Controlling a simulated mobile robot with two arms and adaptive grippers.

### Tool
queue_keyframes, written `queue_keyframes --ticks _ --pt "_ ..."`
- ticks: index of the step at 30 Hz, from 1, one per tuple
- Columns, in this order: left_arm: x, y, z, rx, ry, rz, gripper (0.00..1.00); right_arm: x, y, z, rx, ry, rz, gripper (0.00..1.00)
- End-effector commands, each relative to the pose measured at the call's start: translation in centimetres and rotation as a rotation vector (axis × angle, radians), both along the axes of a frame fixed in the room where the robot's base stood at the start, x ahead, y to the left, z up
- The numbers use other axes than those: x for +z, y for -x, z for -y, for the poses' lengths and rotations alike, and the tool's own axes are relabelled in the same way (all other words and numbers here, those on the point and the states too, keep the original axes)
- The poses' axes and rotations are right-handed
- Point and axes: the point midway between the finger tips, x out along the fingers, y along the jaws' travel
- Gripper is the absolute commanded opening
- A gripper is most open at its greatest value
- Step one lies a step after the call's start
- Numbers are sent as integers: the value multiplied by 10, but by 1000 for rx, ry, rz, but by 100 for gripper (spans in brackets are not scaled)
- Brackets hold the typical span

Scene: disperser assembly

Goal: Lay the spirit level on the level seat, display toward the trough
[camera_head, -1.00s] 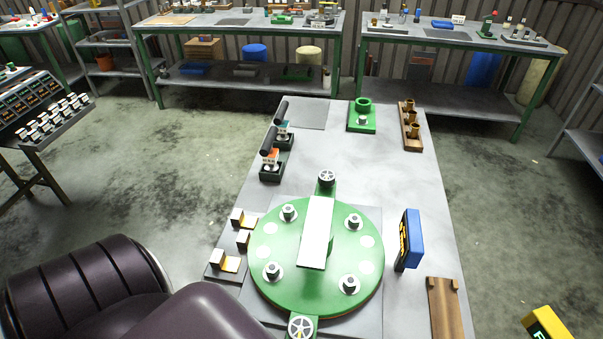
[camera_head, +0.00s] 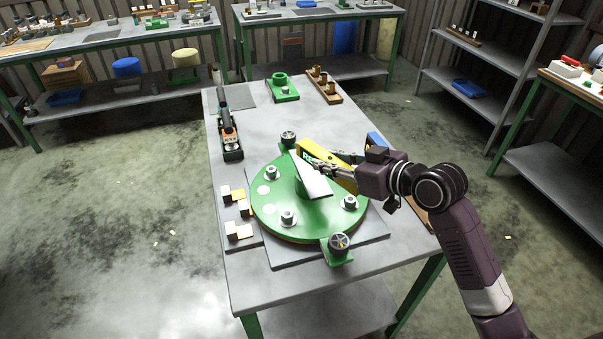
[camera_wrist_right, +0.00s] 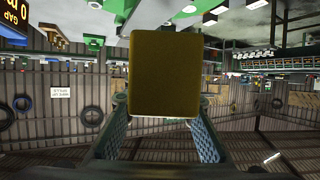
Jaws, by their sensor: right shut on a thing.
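The yellow spirit level (camera_head: 311,152) is held in my right gripper (camera_head: 335,167), over the right part of the green disc (camera_head: 270,218). Its face with green lettering is turned toward the left and front in the head view. A pale, narrow trough-like plate (camera_head: 312,182) lies across the middle of the disc, in front of the level; I cannot tell whether they touch. In the right wrist view the blank yellow end of the level (camera_wrist_right: 165,72) sits between the two fingers (camera_wrist_right: 160,108). I cannot tell which part is the level seat. My left gripper is out of view.
A blue gauge (camera_head: 377,141) stands behind my right wrist, partly hidden. Several nuts on washers sit around the disc, with handwheels (camera_head: 340,242) at its edge. Small blocks (camera_head: 233,230) lie at left, a green fixture (camera_head: 282,88) behind. The table's front left is clear.

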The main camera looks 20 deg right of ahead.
Motion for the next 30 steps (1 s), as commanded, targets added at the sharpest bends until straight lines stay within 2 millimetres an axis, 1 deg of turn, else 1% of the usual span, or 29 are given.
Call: queue_keyframes --ticks 1,3,5,7,9,12,15,17,20,22,26,30 --pt "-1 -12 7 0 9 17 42 16 -19 -4 -46 -6 16 0" --pt "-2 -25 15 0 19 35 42 33 -40 -8 -121 -6 17 0" --pt "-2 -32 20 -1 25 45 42 49 -56 -11 -184 -5 15 0" --pt "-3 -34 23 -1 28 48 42 68 -70 -14 -249 -3 14 0" --pt "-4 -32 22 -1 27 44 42 86 -81 -17 -306 -3 13 0" --pt "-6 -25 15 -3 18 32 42 106 -90 -20 -367 0 9 0" --pt "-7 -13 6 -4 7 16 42 119 -95 -21 -407 1 7 0" --pt "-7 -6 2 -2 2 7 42 122 -96 -21 -422 2 5 0" --pt "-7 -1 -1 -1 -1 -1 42 115 -97 -21 -432 4 0 0" --pt "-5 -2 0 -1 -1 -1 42 100 -97 -21 -434 6 -4 0" --pt "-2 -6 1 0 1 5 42 66 -96 -21 -432 5 -5 0" --pt "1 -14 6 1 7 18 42 28 -96 -21 -431 6 -5 0"
